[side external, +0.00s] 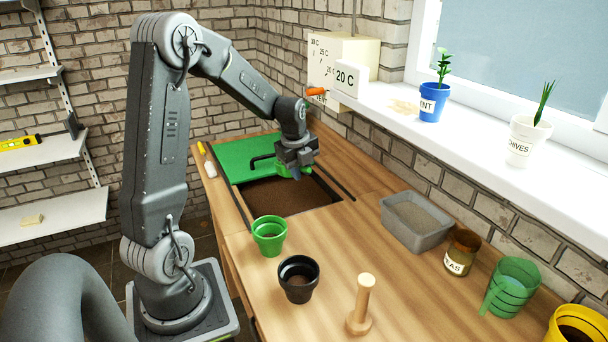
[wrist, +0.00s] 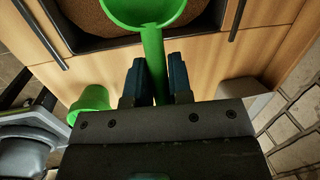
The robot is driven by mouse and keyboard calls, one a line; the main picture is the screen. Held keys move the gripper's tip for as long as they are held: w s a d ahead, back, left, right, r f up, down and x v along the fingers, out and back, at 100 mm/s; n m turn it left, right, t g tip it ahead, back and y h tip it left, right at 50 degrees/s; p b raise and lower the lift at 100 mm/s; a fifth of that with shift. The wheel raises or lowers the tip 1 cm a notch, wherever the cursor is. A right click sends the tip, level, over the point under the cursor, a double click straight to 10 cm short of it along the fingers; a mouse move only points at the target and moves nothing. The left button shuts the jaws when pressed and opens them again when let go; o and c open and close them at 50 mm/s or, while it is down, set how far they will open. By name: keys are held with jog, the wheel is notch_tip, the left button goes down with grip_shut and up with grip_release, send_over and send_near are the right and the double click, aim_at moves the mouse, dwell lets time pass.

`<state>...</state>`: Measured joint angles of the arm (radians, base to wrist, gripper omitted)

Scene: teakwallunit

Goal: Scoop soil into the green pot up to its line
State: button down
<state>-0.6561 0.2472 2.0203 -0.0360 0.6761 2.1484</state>
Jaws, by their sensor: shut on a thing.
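My gripper (side external: 295,172) is over the far side of the soil bin, with its fingers pointing down. In the wrist view its two fingers (wrist: 156,82) are shut on the handle of a green scoop (wrist: 153,55). The part of the scoop's bowl in view shows bare green, and its far end is cut off by the frame. Brown soil (side external: 285,196) fills the sunken bin below. The green pot (side external: 269,243) stands upright on the bench in front of the bin, apart from the gripper. Its fill line and inside are not clear.
A black pot (side external: 299,289), a wooden peg (side external: 363,300), a grey tray (side external: 409,232), a brown jar (side external: 460,255) and a green cup (side external: 514,285) stand nearby. The brick wall rises at right.

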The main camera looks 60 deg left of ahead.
jog(key=shift+y, duration=0.9)
jog(key=shift+s+a+x, duration=0.1)
jog(key=shift+s+x, duration=0.25)
jog(key=shift+x, duration=2)
jog(key=shift+s+a+x, duration=0.1)
jog(key=shift+s+x, duration=0.3)
jog(key=shift+x, duration=1.95)
jog(key=shift+s+a+x, duration=0.1)
jog(key=shift+s+x, duration=0.25)
jog(key=shift+x, duration=2)
notch_tip(320, 180, up, 9)
jog(key=d+y, duration=0.1)
jog(key=d, duration=0.1)
jog(key=shift+d+y, duration=0.25)
jog(key=shift+y, duration=0.05)
jog(key=shift+r, duration=0.1)
